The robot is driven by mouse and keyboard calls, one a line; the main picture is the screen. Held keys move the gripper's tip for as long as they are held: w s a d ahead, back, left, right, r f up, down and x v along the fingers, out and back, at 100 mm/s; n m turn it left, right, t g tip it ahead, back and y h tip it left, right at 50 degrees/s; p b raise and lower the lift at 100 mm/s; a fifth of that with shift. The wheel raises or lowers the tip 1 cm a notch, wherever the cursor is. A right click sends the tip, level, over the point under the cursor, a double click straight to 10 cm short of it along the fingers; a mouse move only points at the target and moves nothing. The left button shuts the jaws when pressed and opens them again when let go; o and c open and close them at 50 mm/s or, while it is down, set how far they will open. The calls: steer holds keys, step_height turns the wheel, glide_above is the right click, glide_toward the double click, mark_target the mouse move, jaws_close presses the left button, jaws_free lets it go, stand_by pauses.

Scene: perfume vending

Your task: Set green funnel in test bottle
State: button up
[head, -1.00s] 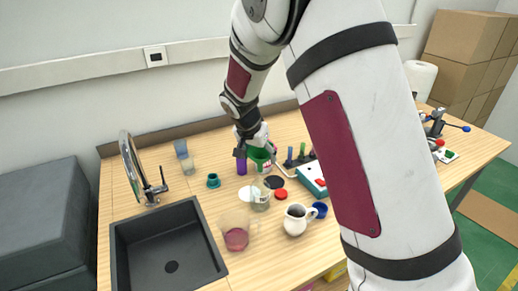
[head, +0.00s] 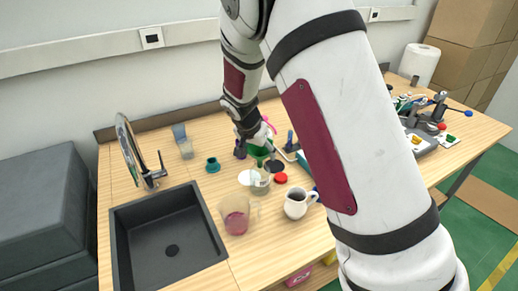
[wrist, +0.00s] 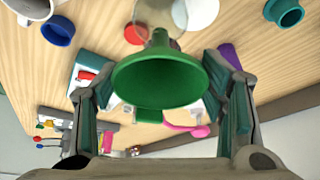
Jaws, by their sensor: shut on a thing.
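The green funnel (wrist: 158,82) is held between the two fingers of my gripper (wrist: 155,75), its wide mouth facing the wrist camera. In the head view my gripper (head: 258,146) is over the back middle of the table, with the green funnel (head: 258,152) partly hidden below it. A clear glass vessel (head: 261,186), possibly the test bottle, stands in front of the gripper. It also shows in the wrist view (wrist: 170,18), behind the funnel's narrow end and partly hidden. I cannot tell whether the funnel touches it.
A white disc (head: 246,177), a red cap (head: 281,178) and a black disc (head: 275,166) lie close by. A white mug (head: 296,204) and a beaker of red liquid (head: 236,217) stand nearer the front. The black sink (head: 170,240) is at left.

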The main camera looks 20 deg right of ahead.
stand_by(0.3)
steer(key=o, duration=1)
steer(key=v, duration=1.2)
steer(key=s+d+r+n+y, duration=0.2)
steer(key=s+d+r+n, duration=0.15)
steer(key=s+r, duration=0.85)
steer(key=s+n, duration=0.1)
steer(key=s, duration=0.5)
steer(key=s+r+n+t+y, duration=0.1)
steer(key=s+n, duration=0.1)
steer(key=s, duration=0.4)
steer(key=s+r+n+t, duration=0.1)
steer(key=s+n, duration=0.1)
steer(key=s, duration=0.4)
steer(key=shift+d, duration=0.2)
